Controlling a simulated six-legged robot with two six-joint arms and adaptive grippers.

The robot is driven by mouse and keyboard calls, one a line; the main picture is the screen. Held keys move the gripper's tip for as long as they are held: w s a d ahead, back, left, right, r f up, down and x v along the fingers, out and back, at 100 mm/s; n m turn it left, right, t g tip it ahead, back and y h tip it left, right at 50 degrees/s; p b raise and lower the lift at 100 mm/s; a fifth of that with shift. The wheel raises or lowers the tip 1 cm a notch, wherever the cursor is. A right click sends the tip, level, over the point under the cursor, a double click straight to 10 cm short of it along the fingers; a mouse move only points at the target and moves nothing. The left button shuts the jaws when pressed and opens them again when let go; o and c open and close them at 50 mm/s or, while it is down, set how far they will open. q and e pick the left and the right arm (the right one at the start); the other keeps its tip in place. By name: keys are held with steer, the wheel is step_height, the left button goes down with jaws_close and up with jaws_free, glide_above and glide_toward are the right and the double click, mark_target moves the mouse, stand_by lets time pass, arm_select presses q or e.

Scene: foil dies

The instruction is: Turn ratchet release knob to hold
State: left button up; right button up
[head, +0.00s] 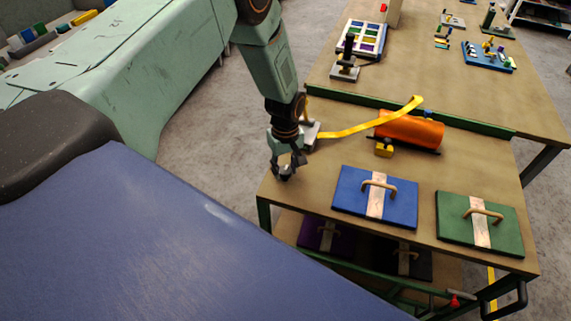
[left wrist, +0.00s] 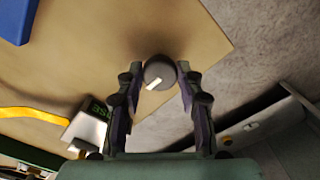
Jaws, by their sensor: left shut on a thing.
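My left gripper (head: 286,170) reaches down to the near left corner of the wooden table. In the left wrist view the left gripper (left wrist: 160,75) has its two fingertips on either side of a round dark knob (left wrist: 160,68), shut on it. The knob has a pale pointer mark slanting toward the lower left of that view. Its label or hold mark cannot be read. A grey box (left wrist: 88,130) with a small green display stands beside the gripper; in the head view the box (head: 311,134) is partly behind my arm. My right gripper is not in view.
A yellow strap (head: 365,126) runs from near the box toward an orange roll (head: 410,131). A blue board (head: 350,196) and a green board (head: 455,220) with handles lie to the right. A green rail (head: 400,113) crosses behind.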

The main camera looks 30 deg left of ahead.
mark_target(285, 170)
arm_select(q)
steer(key=shift+w+a+r+n, duration=0.1)
steer(key=shift+w+r+n, duration=0.2)
steer(key=shift+w, duration=0.1)
steer(key=o, duration=1.2)
steer(key=shift+s+f, duration=0.2)
steer(key=shift+s, duration=0.1)
steer(key=shift+c, duration=0.2)
step_height(285, 170, up, 12)
